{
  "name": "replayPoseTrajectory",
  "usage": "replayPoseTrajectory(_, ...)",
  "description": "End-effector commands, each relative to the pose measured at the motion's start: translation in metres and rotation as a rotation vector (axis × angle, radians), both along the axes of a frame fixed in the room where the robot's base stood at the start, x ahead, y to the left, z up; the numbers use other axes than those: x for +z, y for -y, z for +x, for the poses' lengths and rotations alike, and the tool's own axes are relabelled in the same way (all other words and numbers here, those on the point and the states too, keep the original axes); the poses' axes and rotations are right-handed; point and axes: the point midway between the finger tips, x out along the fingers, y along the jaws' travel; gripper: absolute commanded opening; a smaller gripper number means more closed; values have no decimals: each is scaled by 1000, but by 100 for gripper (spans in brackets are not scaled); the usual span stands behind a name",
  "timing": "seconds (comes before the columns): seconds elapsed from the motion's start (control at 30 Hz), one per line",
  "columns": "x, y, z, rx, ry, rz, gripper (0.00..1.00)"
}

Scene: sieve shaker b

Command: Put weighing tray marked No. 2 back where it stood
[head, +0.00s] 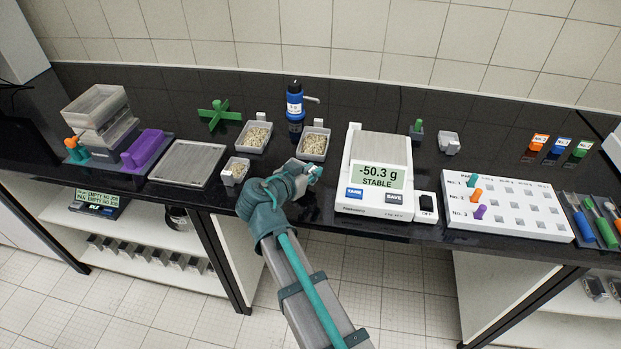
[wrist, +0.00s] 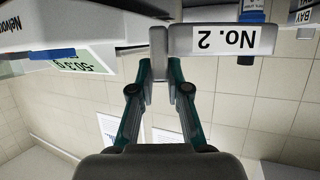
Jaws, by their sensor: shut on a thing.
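My gripper (head: 313,173) is near the front of the bench, just left of the scale. In the wrist view, which is upside down, my gripper (wrist: 159,72) is shut on a grey upright piece beside a grey tray marked No. 2 (wrist: 183,42). The piece appears to be the tray's tab.
The scale (head: 351,204) reads -50.3 g, STABLE. An empty tray (head: 449,148) is at right.

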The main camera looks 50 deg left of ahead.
Motion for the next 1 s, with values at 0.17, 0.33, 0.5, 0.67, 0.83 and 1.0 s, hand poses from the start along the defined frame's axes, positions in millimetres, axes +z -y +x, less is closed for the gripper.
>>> replayPoseTrajectory(0.17, -19, -5, 2, -1, -1, -3, 0)
replayPoseTrajectory(0.33, -35, -5, 2, 1, 0, -2, 0)
replayPoseTrajectory(0.5, -37, -5, 2, 0, 0, 0, 0)
replayPoseTrajectory(0.67, -38, -5, 2, 0, 0, 0, 0)
replayPoseTrajectory(0.83, -40, -5, 2, 0, -1, 0, 19)
replayPoseTrajectory(1.0, -39, -5, 2, 0, -1, 0, 41)
